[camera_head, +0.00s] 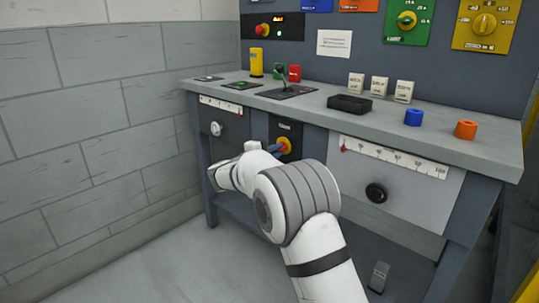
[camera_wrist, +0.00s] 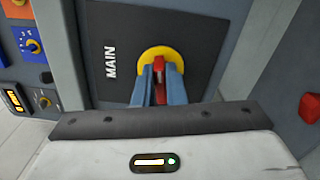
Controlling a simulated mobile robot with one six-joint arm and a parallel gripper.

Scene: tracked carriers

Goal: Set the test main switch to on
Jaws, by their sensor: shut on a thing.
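The main switch has a yellow disc and a red handle (camera_wrist: 160,64) on a dark panel (camera_wrist: 118,50) marked MAIN in the wrist view. The switch's position marks cannot be read.
The bench top (camera_head: 440,133) overhangs the switch. A black tray (camera_head: 349,104) and blue and orange rings stand on top.

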